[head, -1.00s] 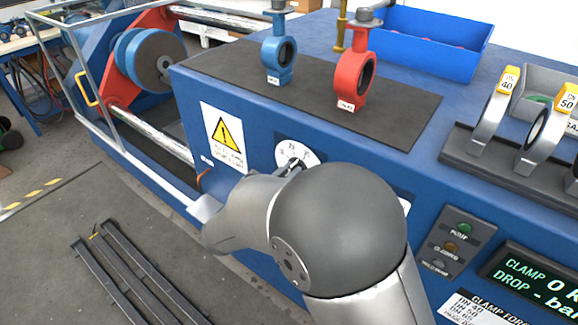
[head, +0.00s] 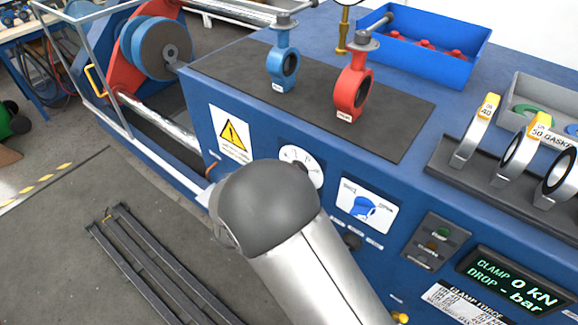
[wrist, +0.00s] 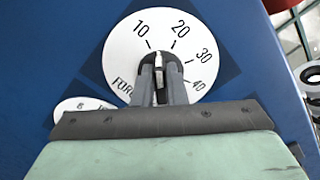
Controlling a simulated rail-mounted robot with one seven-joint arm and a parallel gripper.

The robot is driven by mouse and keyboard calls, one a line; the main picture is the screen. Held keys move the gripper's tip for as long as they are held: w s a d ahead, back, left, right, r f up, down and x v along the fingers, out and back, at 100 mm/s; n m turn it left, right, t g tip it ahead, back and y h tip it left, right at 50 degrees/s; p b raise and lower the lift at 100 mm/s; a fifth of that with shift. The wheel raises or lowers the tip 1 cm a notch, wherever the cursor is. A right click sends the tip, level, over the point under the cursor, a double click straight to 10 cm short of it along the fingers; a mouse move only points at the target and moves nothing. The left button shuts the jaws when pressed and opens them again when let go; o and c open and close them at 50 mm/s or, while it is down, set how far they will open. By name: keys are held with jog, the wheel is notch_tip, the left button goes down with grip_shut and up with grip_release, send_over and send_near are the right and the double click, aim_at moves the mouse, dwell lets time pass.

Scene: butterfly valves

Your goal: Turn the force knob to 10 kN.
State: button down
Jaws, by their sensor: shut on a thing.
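The force knob (wrist: 158,64) is dark with a pale pointer mark, at the centre of a white dial (wrist: 117,52) marked 10, 20, 30 and 40. My gripper (wrist: 159,78) is shut on the knob in the wrist view, one finger on each side. The pointer mark faces up, between the 10 and 20 ticks. The fingers and palm hide the lower dial and part of its lettering. In the head view the dial (head: 312,176) shows on the blue front panel, partly behind my arm. The display (head: 511,280) reads CLAMP 0 kN and DROP - bar.
A warning sign (head: 231,134) is left of the dial and a pictured label (head: 366,205) right of it. A button panel (head: 437,241) is further right. Blue (head: 283,68) and red (head: 354,86) valves stand on the black mat above. A smaller dial (wrist: 80,106) sits lower left.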

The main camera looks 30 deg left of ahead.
jog(key=shift+f+n+p, duration=0.1)
jog(key=shift+n+p, duration=1.05)
jog(key=shift+n, duration=0.55)
jog(key=c, duration=1.5)
grip_release()
jog(key=shift+o, duration=0.2)
jog(key=shift+s+a, duration=0.1)
jog(key=s+a+b, duration=0.1)
jog(key=s+b, duration=0.2)
jog(key=s, duration=1.4)
jog(key=shift+s+f, duration=0.1)
